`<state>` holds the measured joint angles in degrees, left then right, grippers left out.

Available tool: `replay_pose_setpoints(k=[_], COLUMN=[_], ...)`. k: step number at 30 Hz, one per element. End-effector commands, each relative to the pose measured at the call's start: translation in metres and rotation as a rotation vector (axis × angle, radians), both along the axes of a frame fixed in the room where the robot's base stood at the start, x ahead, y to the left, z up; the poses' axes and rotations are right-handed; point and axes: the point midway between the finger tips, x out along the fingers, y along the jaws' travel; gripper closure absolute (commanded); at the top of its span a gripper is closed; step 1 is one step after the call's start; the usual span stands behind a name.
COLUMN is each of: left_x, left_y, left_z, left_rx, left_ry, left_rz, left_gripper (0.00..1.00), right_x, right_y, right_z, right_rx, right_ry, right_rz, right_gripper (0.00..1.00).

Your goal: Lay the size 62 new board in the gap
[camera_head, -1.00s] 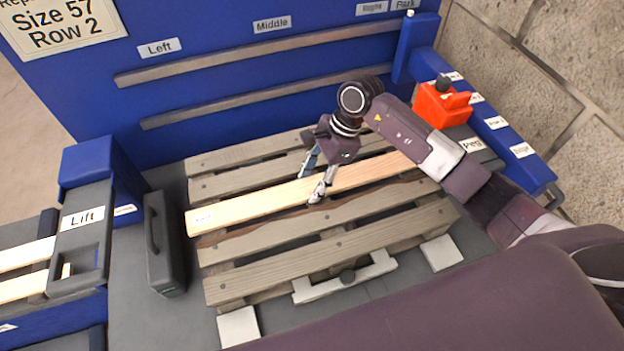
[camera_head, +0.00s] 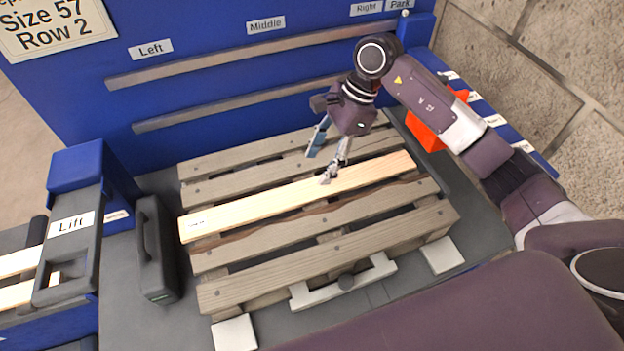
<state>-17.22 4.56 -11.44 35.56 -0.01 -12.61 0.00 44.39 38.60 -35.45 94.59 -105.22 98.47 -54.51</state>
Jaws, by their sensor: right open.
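The new board (camera_head: 250,206) is pale, clean wood and lies lengthwise across the grey pallet (camera_head: 300,276), among its weathered slats. A small label on its left end is too small to read. I cannot tell whether the board sits fully down in the gap, as it covers that row. My right gripper (camera_head: 324,160) is open and empty, its fingers pointing down just above the board, right of its middle. One fingertip overlaps the board in the picture; I see no grip on it. My left gripper is out of view.
A blue panel (camera_head: 215,65) with grey rails stands behind; its sign (camera_head: 55,28) reads "Size 57 Row 2". A dark case (camera_head: 155,250) and the Lift station (camera_head: 70,240), with pale boards, stand left. An orange-red block (camera_head: 428,135) is partly behind my right arm.

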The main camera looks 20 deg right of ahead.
Motion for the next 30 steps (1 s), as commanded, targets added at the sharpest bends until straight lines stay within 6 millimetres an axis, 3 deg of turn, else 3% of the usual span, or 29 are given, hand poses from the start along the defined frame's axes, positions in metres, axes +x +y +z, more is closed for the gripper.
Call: replay_pose_setpoints(k=[4, 9, 24, 30], left_x=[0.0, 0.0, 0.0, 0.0], left_y=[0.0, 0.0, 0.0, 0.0], left_z=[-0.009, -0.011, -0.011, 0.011], left_rx=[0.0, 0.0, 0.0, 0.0], left_ry=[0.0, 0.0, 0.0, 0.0], left_rz=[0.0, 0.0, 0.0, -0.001], left_gripper=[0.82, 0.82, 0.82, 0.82], right_x=[0.001, 0.001, 0.0, 0.0], right_y=[-0.01, -0.015, -0.015, -0.015], right_z=[0.022, 0.036, 0.038, 0.06], right_rx=[-0.001, 0.0, 0.001, 0.001], right_ry=[-0.004, -0.002, 0.0, -0.001], right_rz=[-0.002, -0.001, 0.0, 0.0], right_gripper=[0.48, 0.48, 0.48, 0.48])
